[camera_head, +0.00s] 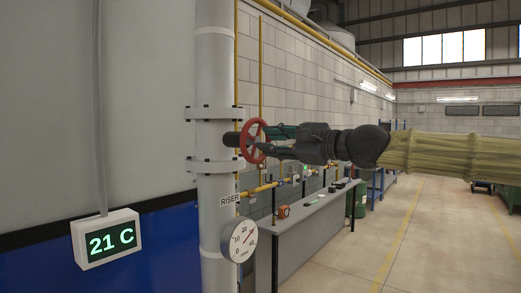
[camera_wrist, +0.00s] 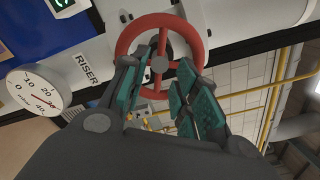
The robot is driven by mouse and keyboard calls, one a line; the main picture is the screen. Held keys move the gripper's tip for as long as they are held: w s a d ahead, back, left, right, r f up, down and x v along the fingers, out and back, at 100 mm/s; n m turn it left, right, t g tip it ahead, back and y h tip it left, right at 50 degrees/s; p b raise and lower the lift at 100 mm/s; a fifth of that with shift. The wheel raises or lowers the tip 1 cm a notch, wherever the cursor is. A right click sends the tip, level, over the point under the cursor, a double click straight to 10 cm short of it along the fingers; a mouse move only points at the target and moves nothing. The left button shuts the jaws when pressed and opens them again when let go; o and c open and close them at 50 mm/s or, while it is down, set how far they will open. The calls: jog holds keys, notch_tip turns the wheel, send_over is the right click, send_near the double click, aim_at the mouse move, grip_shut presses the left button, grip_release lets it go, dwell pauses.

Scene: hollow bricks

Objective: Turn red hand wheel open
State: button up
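The red hand wheel (camera_head: 254,141) sits on the right side of a vertical white pipe marked RISER (camera_head: 215,150), between two bolted flanges. My gripper (camera_head: 272,142) reaches in from the right, with its fingertips at the wheel. In the wrist view the red hand wheel (camera_wrist: 197,40) fills the top middle, with spokes and a grey hub. The two green-padded fingers of my gripper (camera_wrist: 168,75) are spread apart, and their tips overlap the wheel's lower part. I cannot tell whether they touch the rim.
A round gauge (camera_head: 239,240) is on the pipe below the wheel; it also shows in the wrist view (camera_wrist: 38,93). A display reading 21 C (camera_head: 106,239) is at lower left. A grey bench (camera_head: 300,238) stands behind, below my arm. Open floor (camera_head: 430,240) lies at right.

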aim_at(253, 141)
jog(key=shift+b+x, duration=0.45)
jog(key=shift+x, duration=1.55)
jog(key=shift+c, duration=0.5)
grip_shut()
